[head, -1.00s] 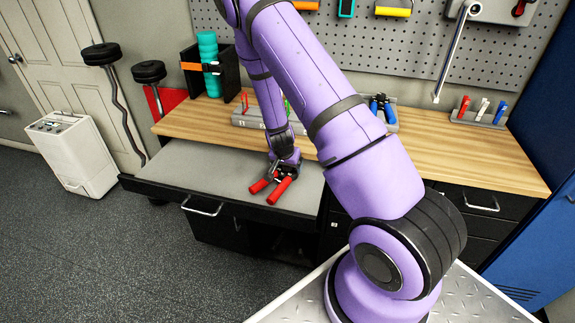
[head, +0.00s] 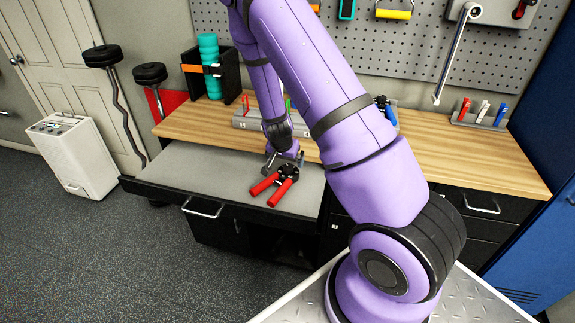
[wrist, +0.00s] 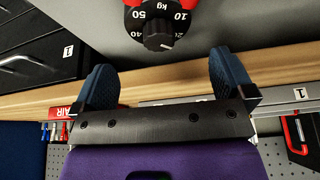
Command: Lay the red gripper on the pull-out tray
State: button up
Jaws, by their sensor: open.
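The red gripper, a hand exerciser with two red handles and a black dial (head: 277,187), lies on the grey pull-out tray (head: 190,172), its handles pointing toward the tray's front edge. In the wrist view its dial (wrist: 158,22), marked in kg, shows just beyond my fingertips. My gripper (head: 284,160) is at the dial end, on the side toward the wooden bench. In the wrist view my gripper (wrist: 162,62) is open, with nothing between its two blue fingers. Most of the handles are outside the wrist view.
The wooden bench top (head: 200,122) rises behind the tray, with a grey numbered rack (head: 246,119) near my arm. A black holder with a teal roller (head: 209,65) stands at the back left. The tray's left half is clear.

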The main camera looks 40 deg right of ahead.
jog(key=s+a+r+n+t+y, duration=0.1)
jog(key=s+a+r+n, duration=0.2)
jog(key=r, duration=0.6)
jog(key=s+a+r+y, duration=0.25)
jog(key=a+r, duration=0.25)
jog(key=r, duration=0.4)
jog(key=s+a+r+n+t+y, duration=0.15)
jog(key=s+a+r, duration=0.25)
jog(key=r, duration=0.6)
jog(key=s+a+r+n, duration=0.2)
jog(key=s+r, duration=0.4)
jog(key=s, duration=0.3)
jog(key=s+a+r+n+h, duration=0.1)
jog(key=s+r+n, duration=0.4)
jog(key=s, duration=0.5)
jog(key=shift+s+a+r, duration=0.2)
jog(key=shift+a+r, duration=0.2)
jog(key=shift+r, duration=0.35)
